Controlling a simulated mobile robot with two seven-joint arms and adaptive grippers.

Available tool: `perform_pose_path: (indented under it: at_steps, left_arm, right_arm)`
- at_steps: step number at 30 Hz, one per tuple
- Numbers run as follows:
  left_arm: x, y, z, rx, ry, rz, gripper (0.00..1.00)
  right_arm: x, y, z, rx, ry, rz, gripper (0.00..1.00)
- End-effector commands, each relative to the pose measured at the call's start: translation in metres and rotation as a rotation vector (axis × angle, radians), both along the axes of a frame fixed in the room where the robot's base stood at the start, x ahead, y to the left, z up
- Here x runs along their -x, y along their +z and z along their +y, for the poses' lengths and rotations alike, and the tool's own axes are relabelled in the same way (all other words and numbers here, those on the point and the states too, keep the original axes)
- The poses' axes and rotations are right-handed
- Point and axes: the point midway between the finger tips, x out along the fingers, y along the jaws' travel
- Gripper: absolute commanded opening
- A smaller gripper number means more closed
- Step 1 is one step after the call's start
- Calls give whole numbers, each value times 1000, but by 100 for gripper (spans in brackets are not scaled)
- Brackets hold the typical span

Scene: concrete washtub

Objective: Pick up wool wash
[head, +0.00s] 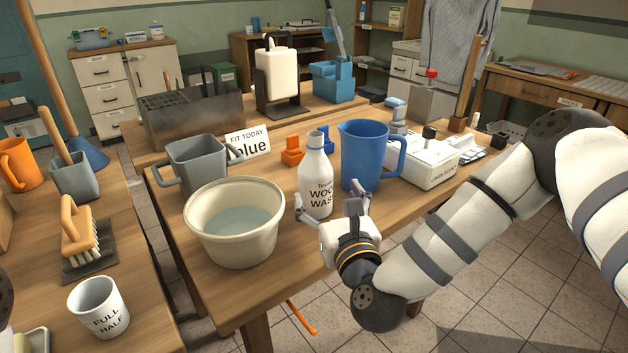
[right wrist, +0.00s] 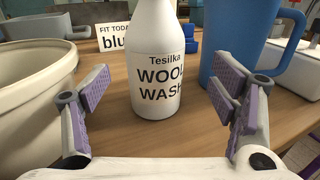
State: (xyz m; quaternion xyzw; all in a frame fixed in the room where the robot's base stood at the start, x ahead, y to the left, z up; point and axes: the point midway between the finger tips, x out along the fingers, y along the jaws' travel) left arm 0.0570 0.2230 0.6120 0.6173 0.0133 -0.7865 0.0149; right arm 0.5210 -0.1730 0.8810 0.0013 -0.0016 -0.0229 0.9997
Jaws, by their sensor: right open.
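In the right wrist view the bottle (right wrist: 154,75) stands between and just beyond my open fingers. My right gripper (head: 333,205) is open and empty, in front of the bottle at the table's near edge. It also shows in the right wrist view (right wrist: 157,105), with one finger to each side and the bottle apart from both pads. The bottle's top is cut off in the wrist view. My left gripper is not in view.
A cream basin of water (head: 203,249) stands close left of the bottle. A blue jug (head: 364,157) stands close behind right. A "FIT TODAY blue" sign (head: 248,143), orange block (head: 292,155) and grey two-handled tub (head: 197,165) are behind. A white box (head: 418,165) is farther right.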

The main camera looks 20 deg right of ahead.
Motion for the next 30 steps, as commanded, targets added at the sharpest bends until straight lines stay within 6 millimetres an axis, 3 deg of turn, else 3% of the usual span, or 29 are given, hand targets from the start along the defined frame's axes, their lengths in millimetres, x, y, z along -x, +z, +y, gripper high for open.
perform_pose_path:
  at_steps: [12,20,23,30]
  left_arm:
    - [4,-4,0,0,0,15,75]
    - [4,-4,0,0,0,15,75]
    - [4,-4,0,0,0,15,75]
    - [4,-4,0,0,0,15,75]
  right_arm:
    - [-67,-9,3,3,0,2,79]
    - [-74,-8,3,2,2,3,79]
    - [-74,-8,3,2,2,3,61]
    - [-74,-8,3,2,1,3,6]
